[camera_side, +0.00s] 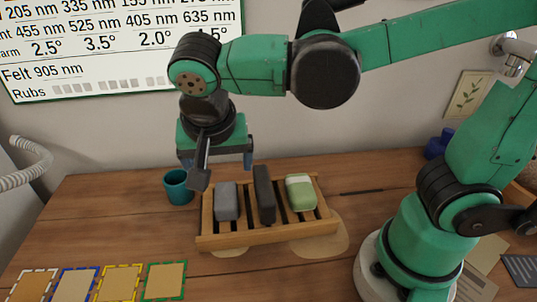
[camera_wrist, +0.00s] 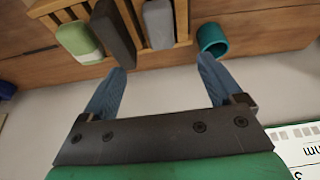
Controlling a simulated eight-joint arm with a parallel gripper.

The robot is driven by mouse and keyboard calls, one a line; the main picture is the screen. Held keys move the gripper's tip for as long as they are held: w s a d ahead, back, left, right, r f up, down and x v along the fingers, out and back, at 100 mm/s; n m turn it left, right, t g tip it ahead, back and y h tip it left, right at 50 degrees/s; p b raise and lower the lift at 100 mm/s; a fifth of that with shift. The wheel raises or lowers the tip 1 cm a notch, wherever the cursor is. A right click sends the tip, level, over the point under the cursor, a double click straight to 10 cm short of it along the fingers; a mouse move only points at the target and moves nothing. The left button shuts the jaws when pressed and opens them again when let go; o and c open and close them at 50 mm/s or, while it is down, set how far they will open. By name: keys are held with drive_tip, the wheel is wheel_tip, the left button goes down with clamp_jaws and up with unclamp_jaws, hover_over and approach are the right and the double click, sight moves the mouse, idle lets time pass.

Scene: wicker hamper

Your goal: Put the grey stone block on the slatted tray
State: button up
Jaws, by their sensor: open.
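A light grey block (camera_side: 227,201) rests on the left part of the wooden slatted tray (camera_side: 250,238). A taller dark grey block (camera_side: 264,195) stands on the tray's middle. Both also show in the wrist view, the light grey block (camera_wrist: 159,24) and the dark one (camera_wrist: 113,32). I cannot tell by surface which is stone. My gripper (camera_side: 217,163) is open and empty, above and behind the tray's left part. In the wrist view its blue fingers (camera_wrist: 163,72) are wide apart, with the blocks beyond their tips and nothing between them.
A green bar with a white end (camera_side: 300,193) lies on the tray's right part. A teal cup (camera_side: 178,188) stands just left of the tray. Several colour-bordered squares (camera_side: 120,283) lie at the front left. Bare table (camera_side: 75,205) shows to the left.

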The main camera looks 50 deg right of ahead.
drive_tip(key=d+n+t+y, duration=0.1)
drive_tip(key=d+n, duration=0.1)
drive_tip(key=d, duration=0.1)
drive_tip(key=d+f+n+t+y, duration=0.1)
drive_tip(key=d+n, duration=0.2)
drive_tip(key=s+d+n+t+y, duration=0.1)
drive_tip(key=d+n, duration=0.2)
drive_tip(key=shift+s+d+f, duration=0.1)
drive_tip(key=shift+d+f, duration=0.1)
drive_tip(key=shift+d, duration=0.1)
drive_tip(key=shift+d+n+t, duration=0.25)
drive_tip(key=shift+n+t, duration=0.15)
drive_tip(key=shift+t, duration=0.1)
